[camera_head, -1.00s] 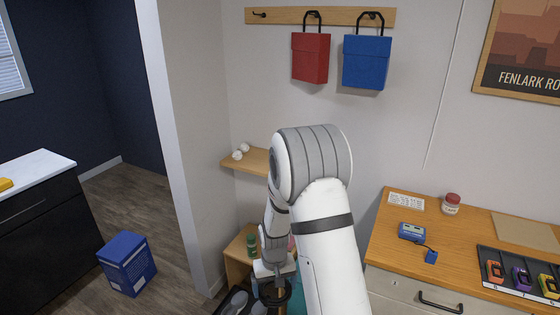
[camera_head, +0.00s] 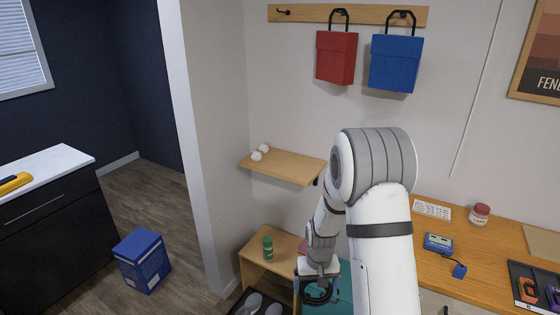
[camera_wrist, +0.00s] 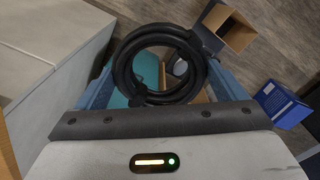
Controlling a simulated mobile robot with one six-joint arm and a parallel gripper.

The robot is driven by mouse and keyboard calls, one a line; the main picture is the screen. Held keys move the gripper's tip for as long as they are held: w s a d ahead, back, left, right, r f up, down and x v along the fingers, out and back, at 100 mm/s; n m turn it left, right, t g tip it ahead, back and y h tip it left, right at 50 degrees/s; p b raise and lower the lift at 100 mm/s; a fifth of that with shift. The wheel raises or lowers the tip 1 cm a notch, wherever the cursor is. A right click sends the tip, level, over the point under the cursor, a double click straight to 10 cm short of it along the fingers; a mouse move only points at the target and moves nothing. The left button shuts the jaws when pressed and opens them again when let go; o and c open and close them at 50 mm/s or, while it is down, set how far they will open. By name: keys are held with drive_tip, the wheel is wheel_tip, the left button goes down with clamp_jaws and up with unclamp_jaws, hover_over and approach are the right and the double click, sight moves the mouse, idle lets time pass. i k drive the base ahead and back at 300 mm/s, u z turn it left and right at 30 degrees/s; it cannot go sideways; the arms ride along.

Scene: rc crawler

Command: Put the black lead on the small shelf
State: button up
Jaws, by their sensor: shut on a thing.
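The black lead is a thick coiled loop. It fills the upper middle of the wrist view (camera_wrist: 125,72) and shows low in the head view (camera_head: 320,294). My gripper (camera_head: 318,284) is shut on it, with a blue finger on each side of the coil in the wrist view (camera_wrist: 160,75). The small shelf (camera_head: 290,168) is a wooden board on the wall, left of my arm and higher than my gripper. Two small white round things (camera_head: 260,152) sit at its left end. The rest of its top looks bare.
Below the shelf stands a low wooden bench (camera_head: 259,262) with a green jar (camera_head: 267,248). Red (camera_head: 336,58) and blue (camera_head: 396,64) bags hang above. A desk (camera_head: 480,262) is at right, a blue box (camera_head: 142,260) on the floor at left.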

sight(292, 166)
drive_tip(key=i, duration=0.9)
